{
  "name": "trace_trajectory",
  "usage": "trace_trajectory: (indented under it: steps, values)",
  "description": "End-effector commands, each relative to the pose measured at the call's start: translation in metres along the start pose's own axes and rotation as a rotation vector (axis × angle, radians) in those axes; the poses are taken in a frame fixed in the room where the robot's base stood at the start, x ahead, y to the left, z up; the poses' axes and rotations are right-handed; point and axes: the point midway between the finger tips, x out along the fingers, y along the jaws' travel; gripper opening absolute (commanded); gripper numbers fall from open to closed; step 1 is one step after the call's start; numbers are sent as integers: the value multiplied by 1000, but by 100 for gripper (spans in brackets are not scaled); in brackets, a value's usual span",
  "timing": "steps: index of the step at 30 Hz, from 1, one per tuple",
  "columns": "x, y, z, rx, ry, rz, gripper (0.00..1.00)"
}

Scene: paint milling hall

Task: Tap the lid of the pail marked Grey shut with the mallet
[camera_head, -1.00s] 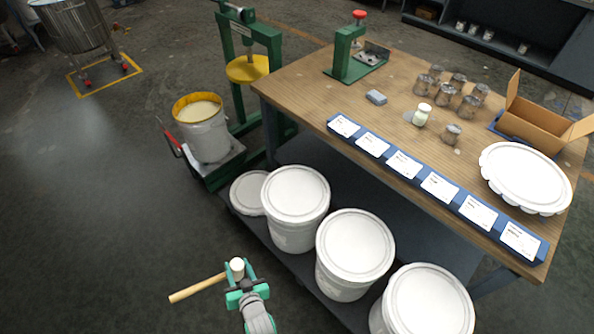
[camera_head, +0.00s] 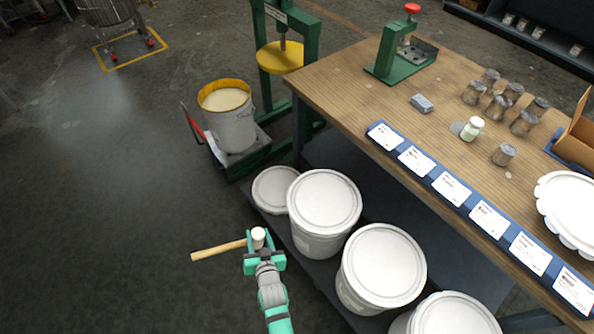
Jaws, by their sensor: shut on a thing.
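My gripper (camera_head: 262,256) is shut on the mallet (camera_head: 218,250). Its wooden handle points left and its pale head (camera_head: 258,234) shows at the jaws. The gripper is held in front of the lower shelf, left of the white lidded pails. One lidded pail (camera_head: 325,201) is closest to the gripper, another (camera_head: 383,264) stands right of it, and a third (camera_head: 452,316) is cut off at the bottom edge. Their lids look seated from here, though I cannot tell how tightly. No marking on these pails is readable, so I cannot tell which is Grey.
A loose-looking white lid (camera_head: 275,189) lies at the shelf's left end. An open pail with a yellow rim (camera_head: 226,99) stands on a trolley. The wooden bench (camera_head: 350,83) overhangs the shelf, with a row of label cards (camera_head: 451,187) along its edge. Floor at left is clear.

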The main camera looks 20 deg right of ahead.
Motion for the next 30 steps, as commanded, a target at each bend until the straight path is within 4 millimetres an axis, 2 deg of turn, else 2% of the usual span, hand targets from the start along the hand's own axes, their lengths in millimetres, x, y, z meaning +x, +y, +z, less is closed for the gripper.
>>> trace_trajectory:
  steps: [5, 9, 15, 18, 23, 30]
  values:
    - [29, 36, -44, 27, 25, 75, 5]
    - [52, 77, -88, 64, 46, 163, 5]
    - [70, 129, -142, 119, 74, 272, 5]
    - [74, 147, -159, 139, 83, 308, 5]
    - [76, 160, -170, 155, 91, 336, 5]
    - [83, 164, -155, 156, 89, 337, 5]
